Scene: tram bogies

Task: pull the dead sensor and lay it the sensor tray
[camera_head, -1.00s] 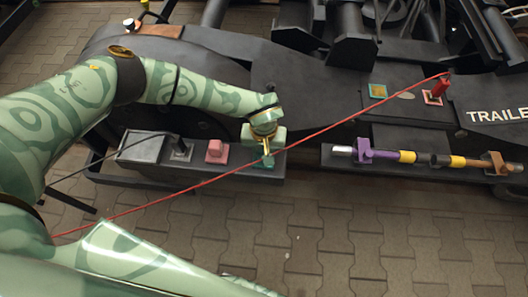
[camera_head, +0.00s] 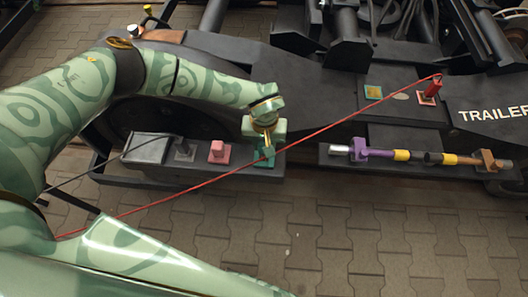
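My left gripper (camera_head: 267,142) points down at the right end of a dark tray-like shelf (camera_head: 190,183), its fingers at a small teal block (camera_head: 263,158). The fingers overlap the block in the picture; I cannot tell whether they are closed on it. A pink block (camera_head: 219,152) and a grey block (camera_head: 184,149) stand left of it on the same shelf. A red upright piece (camera_head: 431,92) stands on the dark bogie frame at right. Nothing visibly marks which piece is the dead sensor. My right gripper is not in view.
A thin red line (camera_head: 190,187) runs from lower left, past my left gripper, to the red piece. A second ledge holds a purple clamp (camera_head: 358,150) and an orange-brown clamp (camera_head: 488,160). Paving in front is clear.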

